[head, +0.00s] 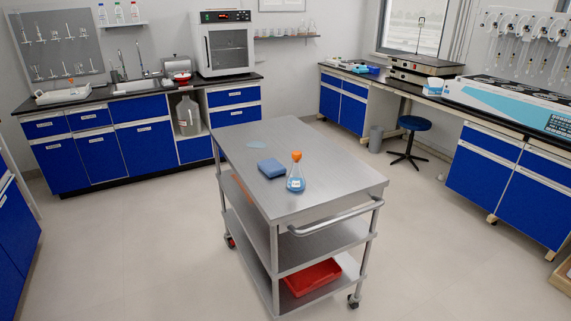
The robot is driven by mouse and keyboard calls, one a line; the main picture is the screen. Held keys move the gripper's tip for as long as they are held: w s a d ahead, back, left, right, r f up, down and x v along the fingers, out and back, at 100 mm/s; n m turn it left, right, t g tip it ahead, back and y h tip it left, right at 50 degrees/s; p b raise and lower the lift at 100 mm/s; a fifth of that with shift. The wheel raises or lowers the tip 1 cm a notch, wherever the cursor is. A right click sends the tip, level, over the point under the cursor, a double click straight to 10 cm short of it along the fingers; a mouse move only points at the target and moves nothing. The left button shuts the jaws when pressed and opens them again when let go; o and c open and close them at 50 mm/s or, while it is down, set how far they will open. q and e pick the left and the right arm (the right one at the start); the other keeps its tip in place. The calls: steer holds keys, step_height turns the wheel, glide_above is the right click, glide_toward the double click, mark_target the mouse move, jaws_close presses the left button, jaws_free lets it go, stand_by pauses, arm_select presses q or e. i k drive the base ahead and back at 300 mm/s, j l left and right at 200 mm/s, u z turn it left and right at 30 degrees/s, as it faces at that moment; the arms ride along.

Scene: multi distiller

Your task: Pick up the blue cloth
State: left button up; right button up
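The blue cloth (271,168) lies folded in a thick square on the top shelf of a steel cart (325,182), left of the middle of that shelf. It is fully visible. A conical flask (296,177) with an orange cap and blue liquid stands just to its right and slightly nearer, very close to the cloth. A thin pale blue piece (257,146) lies flat behind the cloth. Neither of my grippers shows in the head view.
The cart stands in the middle of open floor (130,260). A push handle (335,220) sticks out at its near end. A red tray (312,276) is on its lowest shelf. Counters with blue cabinets line the back and right walls. A blue stool (413,124) stands at the right.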

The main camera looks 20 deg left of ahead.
mark_target(272, 168)
steer(key=i+j+z, duration=0.15)
steer(key=j, duration=0.35)
steer(key=j+z, duration=0.15)
steer(key=j, duration=0.4)
steer(key=i+j+z, duration=0.1)
steer(key=j, duration=2.05)
steer(key=i+z, duration=0.05)
